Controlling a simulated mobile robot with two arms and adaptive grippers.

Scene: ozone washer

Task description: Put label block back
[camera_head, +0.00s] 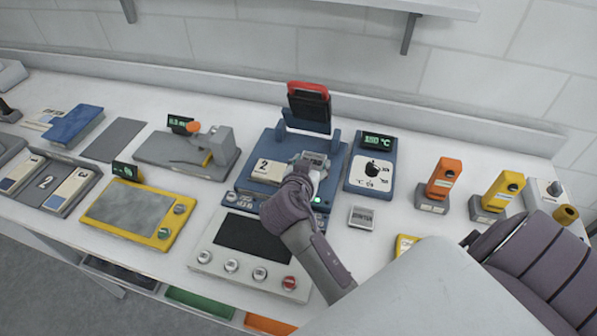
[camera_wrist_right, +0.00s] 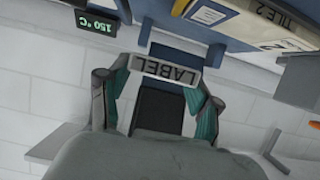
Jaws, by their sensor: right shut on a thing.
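My right gripper (camera_head: 313,168) is over the blue press (camera_head: 257,153), at its middle. In the right wrist view my right gripper (camera_wrist_right: 157,98) is shut on the grey label block (camera_wrist_right: 166,72), which reads LABEL upside down and sits between the two fingers. In the head view the label block is mostly hidden by the gripper. A cream tile marked 2 (camera_head: 267,171) lies on the press just left of the gripper; it also shows in the right wrist view as TILE 2 (camera_wrist_right: 245,22). I cannot tell whether the block touches the press. My left gripper is not in view.
The press's black and red head (camera_head: 309,107) stands raised behind the gripper. A temperature unit (camera_head: 371,174) is to the right, with a small grey square block (camera_head: 361,216) in front. A control panel (camera_head: 250,255) lies in front. Orange (camera_head: 444,178) and yellow (camera_head: 502,190) tools stand farther right.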

